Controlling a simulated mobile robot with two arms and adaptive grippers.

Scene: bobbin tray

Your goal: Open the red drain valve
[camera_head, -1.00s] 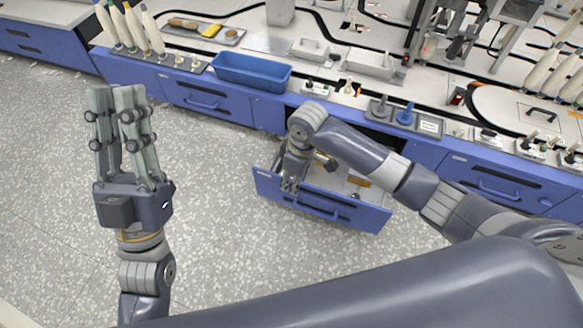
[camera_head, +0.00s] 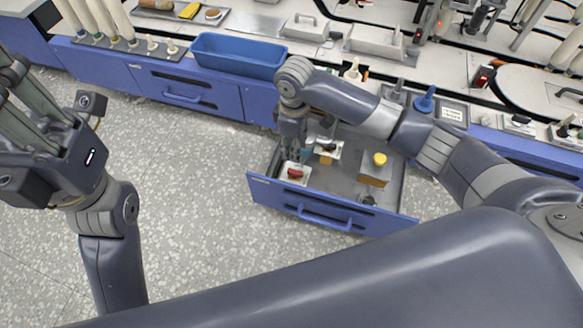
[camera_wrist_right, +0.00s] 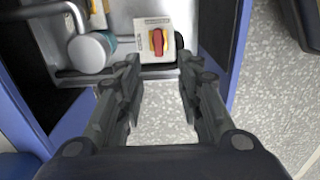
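The red drain valve (camera_head: 295,173) is a small red knob on a pale plate, at the front left of the open drawer. In the right wrist view the red knob (camera_wrist_right: 157,42) sits on a yellow backing, just beyond my fingertips. My right gripper (camera_wrist_right: 157,72) is open and empty, its fingers apart and not touching the knob. In the head view the right gripper (camera_head: 292,150) hangs over the drawer's left part, its fingers partly hidden. My left gripper (camera_head: 12,85) is at the left edge, fingers apart, empty and partly cut off, away from the drawer.
The blue-fronted drawer (camera_head: 330,214) stands out from the bench. It also holds a yellow-topped block (camera_head: 374,170), another plate with a dark handle (camera_head: 325,149), and a grey cylinder (camera_wrist_right: 91,52). A blue bin (camera_head: 238,55) stands on the bench. The floor before the drawer is clear.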

